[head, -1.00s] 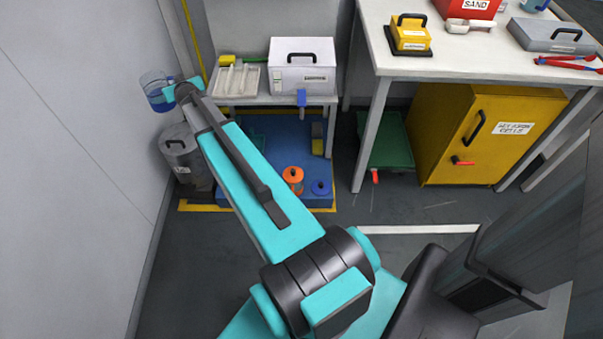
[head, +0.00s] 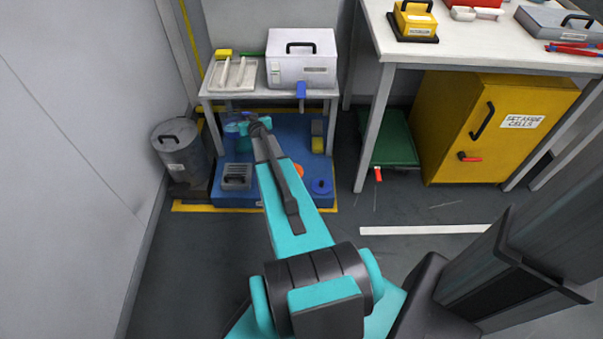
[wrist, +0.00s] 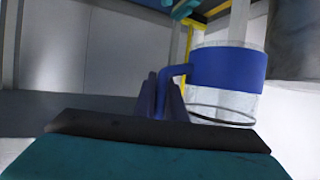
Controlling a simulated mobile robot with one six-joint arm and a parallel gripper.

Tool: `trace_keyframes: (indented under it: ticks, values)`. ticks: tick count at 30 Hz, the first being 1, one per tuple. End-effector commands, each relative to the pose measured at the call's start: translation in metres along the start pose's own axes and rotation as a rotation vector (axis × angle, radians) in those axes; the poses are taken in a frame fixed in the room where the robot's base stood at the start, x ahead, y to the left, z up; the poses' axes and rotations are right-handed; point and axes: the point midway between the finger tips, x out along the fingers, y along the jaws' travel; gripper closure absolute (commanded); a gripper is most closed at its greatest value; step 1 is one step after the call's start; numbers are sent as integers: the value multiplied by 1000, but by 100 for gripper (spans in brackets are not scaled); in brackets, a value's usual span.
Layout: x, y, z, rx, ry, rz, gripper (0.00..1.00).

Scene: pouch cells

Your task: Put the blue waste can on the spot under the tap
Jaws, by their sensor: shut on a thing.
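The blue waste can (head: 233,126) is a clear can with a wide blue band and a blue handle. In the head view it is small and partly hidden under the small white bench, above the blue floor tray (head: 225,200). In the wrist view the can (wrist: 226,70) looks upright, with its handle between my fingers. My gripper (head: 250,124) is shut on that handle; it also shows in the wrist view (wrist: 163,98). The blue tap (head: 300,91) hangs at the front of the white box (head: 315,70), right of the can. I cannot make out the spot under it.
A grey lidded bin (head: 180,150) stands left of the tray. On the tray are a grey slotted block (head: 236,177), a blue disc (head: 321,187), an orange item partly behind my arm and a yellow-grey item (head: 317,138). The bench (head: 250,96) and its legs frame the space.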

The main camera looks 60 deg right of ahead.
Motion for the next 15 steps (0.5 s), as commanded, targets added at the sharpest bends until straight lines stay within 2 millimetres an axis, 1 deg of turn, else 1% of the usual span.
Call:
trace_keyframes:
  ticks: [1, 3, 8, 9, 15]
  values:
    - [1, 20, 13, 5, 5, 13, 100]
    - [0, 44, 24, 8, 9, 28, 100]
    - [-6, 96, 49, 14, 18, 57, 100]
    - [-7, 109, 56, 15, 19, 64, 100]
    - [-19, 170, 94, 27, 18, 93, 100]
